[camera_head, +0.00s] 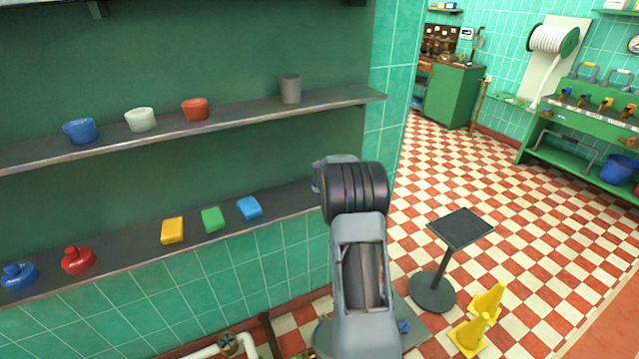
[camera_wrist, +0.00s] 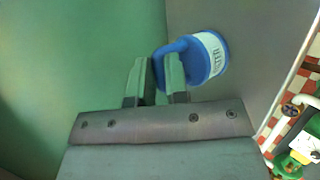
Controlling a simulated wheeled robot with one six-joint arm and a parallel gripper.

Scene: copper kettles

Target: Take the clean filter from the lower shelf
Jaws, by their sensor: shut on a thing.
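In the wrist view, a blue filter-like piece (camera_wrist: 205,58) with a white printed label lies at the upper middle, against a grey surface. Its blue loop handle reaches down between the two fingers of my gripper (camera_wrist: 157,74), which is shut on it. Part of the handle is hidden by the right finger. The label's print is too blurred to read for sure. In the head view my own arm hides the fingers and this piece, near the right end of the lower shelf (camera_head: 118,259).
Bowls and a grey cup (camera_head: 290,88) stand on the upper shelf. A black-topped stand (camera_head: 461,228) and yellow cones (camera_head: 474,322) stand right.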

